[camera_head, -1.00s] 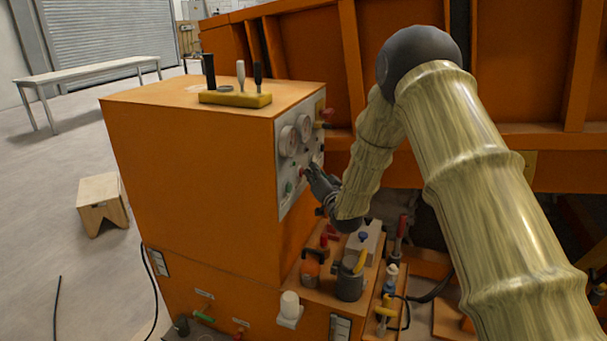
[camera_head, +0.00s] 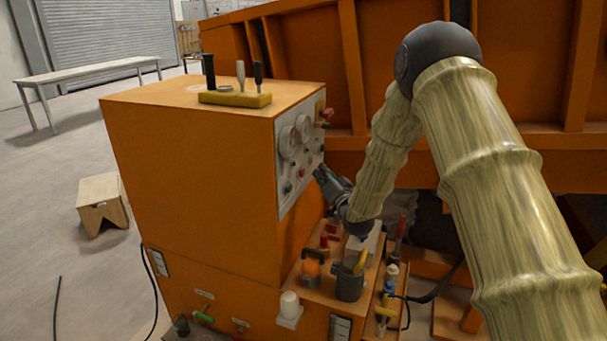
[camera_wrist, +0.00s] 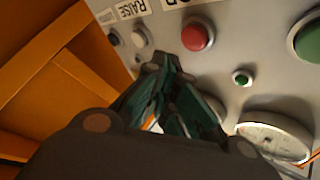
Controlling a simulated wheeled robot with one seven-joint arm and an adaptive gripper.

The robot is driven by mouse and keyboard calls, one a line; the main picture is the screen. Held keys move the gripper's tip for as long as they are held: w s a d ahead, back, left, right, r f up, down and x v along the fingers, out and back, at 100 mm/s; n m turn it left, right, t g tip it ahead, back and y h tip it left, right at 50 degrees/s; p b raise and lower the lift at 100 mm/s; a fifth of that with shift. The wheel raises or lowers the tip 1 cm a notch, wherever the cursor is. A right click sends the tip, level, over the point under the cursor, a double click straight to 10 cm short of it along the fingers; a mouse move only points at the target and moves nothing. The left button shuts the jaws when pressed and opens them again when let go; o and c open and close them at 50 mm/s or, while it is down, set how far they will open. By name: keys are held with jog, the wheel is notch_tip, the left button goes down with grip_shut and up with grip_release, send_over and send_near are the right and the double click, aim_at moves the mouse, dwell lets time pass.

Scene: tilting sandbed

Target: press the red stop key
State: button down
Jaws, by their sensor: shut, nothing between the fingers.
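The red stop key (camera_wrist: 198,36) is a round red button on the pale grey control panel (camera_wrist: 240,25). In the wrist view it sits just above and right of my fingertips, with part of a label above it. It is small in the head view (camera_head: 302,173), just left of my gripper. My gripper (camera_wrist: 168,68) is shut and empty, its tips close to the panel below and left of the red key. Whether the tips touch the panel I cannot tell. In the head view my gripper (camera_head: 319,171) points at the panel from the right.
A green key (camera_wrist: 308,40) lies right of the red one, and a small green lamp (camera_wrist: 242,77) and a gauge (camera_wrist: 272,135) lie below. The orange cabinet (camera_head: 190,170) carries the panel. Tools and a grey can (camera_head: 349,283) stand on the ledge beneath my arm.

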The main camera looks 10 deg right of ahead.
jog(key=s+d, duration=0.2)
jog(key=shift+d, duration=0.3)
jog(key=shift+f, duration=0.1)
dwell(0.5)
